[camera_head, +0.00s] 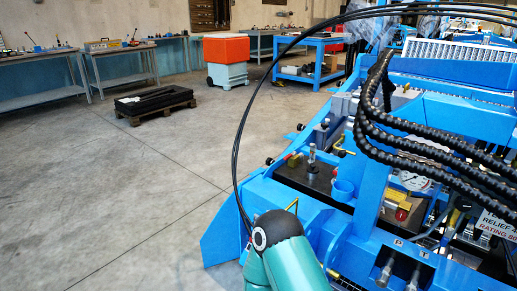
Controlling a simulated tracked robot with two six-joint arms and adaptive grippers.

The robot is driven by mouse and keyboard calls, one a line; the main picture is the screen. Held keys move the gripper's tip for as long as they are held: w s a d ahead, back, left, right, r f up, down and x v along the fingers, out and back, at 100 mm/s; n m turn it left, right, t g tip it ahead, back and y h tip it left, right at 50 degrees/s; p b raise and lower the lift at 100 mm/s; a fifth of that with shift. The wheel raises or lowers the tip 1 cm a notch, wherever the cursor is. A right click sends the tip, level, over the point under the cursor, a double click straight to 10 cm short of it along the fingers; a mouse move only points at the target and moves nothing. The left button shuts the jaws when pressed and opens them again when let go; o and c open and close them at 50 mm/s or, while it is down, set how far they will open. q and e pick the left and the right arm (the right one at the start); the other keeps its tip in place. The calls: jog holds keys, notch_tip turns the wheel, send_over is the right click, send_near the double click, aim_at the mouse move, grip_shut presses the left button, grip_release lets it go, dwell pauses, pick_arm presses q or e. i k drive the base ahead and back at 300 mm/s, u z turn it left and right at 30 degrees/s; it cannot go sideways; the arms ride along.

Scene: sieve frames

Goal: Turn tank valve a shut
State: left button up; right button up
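A large blue machine (240,225) fills the right side of the view. Yellow handles show at its upper block (340,143) and just behind my teal arm (292,206). A brass-coloured valve body with a red part (402,214) sits near a round gauge (414,181). I cannot tell which of these is tank valve a; no label for it is readable. My teal arm with a dark joint rises from the bottom edge in front of the machine. Neither gripper shows, and the arm hides part of the machine's front.
Thick black hoses (372,120) loop over the machine. Ports marked P and T (386,272) and a relief label (497,229) are at lower right. A pallet (155,106), an orange-topped bin (227,49) and workbenches stand behind. The floor at left is clear.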

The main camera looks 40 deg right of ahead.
aim_at(293, 154)
jog(key=z, duration=0.35)
jog(key=i, duration=1.2)
jog(key=z, duration=0.65)
jog(key=k, duration=0.8)
jog(key=z, duration=0.15)
jog(key=i, duration=0.85)
jog(key=u, duration=0.1)
